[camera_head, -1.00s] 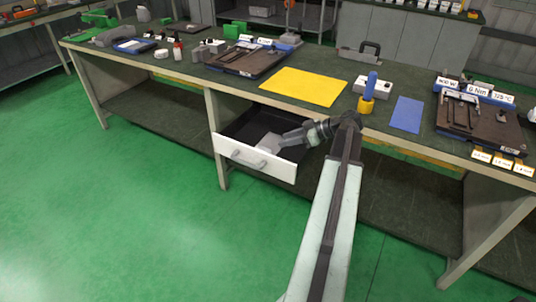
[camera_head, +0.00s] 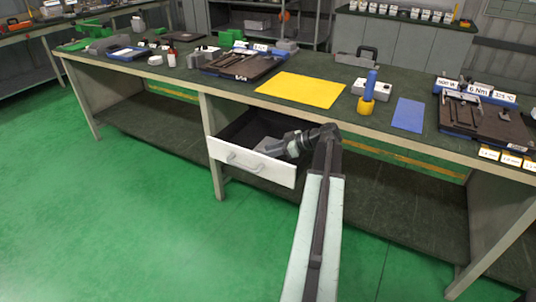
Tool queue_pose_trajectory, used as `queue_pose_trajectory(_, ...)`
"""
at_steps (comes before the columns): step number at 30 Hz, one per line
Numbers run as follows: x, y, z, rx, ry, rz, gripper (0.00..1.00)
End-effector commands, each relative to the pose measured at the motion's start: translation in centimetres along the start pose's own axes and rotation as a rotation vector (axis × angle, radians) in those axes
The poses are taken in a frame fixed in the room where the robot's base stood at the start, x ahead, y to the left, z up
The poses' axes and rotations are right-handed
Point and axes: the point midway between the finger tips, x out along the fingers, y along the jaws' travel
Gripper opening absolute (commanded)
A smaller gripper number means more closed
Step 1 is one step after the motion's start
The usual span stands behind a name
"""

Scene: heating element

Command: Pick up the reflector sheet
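A light grey flat piece (camera_head: 263,144), which may be the reflector sheet, lies inside the open drawer (camera_head: 247,163) under the workbench. Only a small part of it shows behind the drawer front. My gripper (camera_head: 272,148) reaches into the drawer from the right and is low, at or just beside the grey piece. The fingertips are small, dark and partly hidden, so I cannot tell whether they are open or shut or touch the piece.
On the bench lie a yellow mat (camera_head: 300,90), a blue sheet (camera_head: 408,115), a blue-handled tool in a yellow holder (camera_head: 367,100) and dark tool trays (camera_head: 240,66). The green floor in front is clear.

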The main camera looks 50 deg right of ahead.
Motion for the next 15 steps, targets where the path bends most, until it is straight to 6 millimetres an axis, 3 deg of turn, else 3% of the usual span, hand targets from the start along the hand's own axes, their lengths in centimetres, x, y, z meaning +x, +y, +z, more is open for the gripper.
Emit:
queue_pose_trajectory(2,0.88,-0.02,0.16,0.0,0.0,-0.001,0.34)
queue_pose_trajectory(7,0.75,0.01,-0.03,0.001,0.0,0.0,0.34)
queue_pose_trajectory(11,0.73,0.02,-0.02,0.001,0.0,0.001,0.01)
queue_pose_trajectory(15,0.7,0.03,0.0,0.001,0.0,0.001,0.0)
